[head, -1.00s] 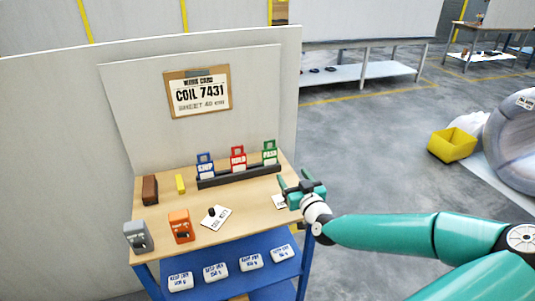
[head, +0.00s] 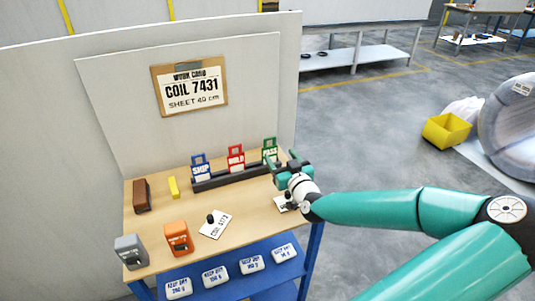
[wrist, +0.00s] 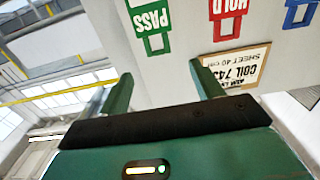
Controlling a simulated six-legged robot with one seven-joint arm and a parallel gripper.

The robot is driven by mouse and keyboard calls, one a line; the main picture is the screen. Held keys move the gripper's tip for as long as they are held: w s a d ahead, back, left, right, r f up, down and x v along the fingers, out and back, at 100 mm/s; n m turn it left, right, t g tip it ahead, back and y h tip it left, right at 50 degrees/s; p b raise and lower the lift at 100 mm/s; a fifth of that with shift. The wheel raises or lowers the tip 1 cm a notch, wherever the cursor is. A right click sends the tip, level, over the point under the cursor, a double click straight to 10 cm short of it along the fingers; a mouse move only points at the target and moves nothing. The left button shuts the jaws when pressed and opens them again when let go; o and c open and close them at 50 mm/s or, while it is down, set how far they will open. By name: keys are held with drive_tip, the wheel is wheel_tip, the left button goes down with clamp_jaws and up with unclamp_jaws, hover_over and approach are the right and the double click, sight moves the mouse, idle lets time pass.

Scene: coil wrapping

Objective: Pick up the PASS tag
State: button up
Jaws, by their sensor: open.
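The green PASS tag (head: 270,149) stands upright in the black rack (head: 208,184), at the rack's right end. It shows upside down at the top of the wrist view (wrist: 154,43). My gripper (head: 281,160) is open and empty, close beside the PASS tag on its right in the head view. In the wrist view its two green fingers (wrist: 164,85) are spread, with the tag ahead of the gap and apart from them. The red HOLD tag (head: 236,159) and blue SHIP tag (head: 200,168) stand to the left in the same rack.
The wooden bench top (head: 160,219) holds a brown block (head: 141,195), a yellow piece (head: 173,187), an orange device (head: 178,238), a grey device (head: 131,252) and a coil label card (head: 214,225). A back panel with a work card (head: 189,87) rises behind the rack.

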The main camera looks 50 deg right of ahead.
sight(274, 146)
drive_tip(key=x, duration=0.6)
drive_tip(key=shift+w+d, duration=0.2)
drive_tip(key=shift+d, duration=0.1)
drive_tip(key=x, duration=0.5)
drive_tip(key=shift+w+d+r, duration=0.1)
drive_tip(key=shift+w+d, duration=0.05)
drive_tip(key=shift+w, duration=0.2)
drive_tip(key=shift+c, duration=0.4)
drive_tip(key=c, duration=1.2)
drive_tip(key=shift+r, duration=0.1)
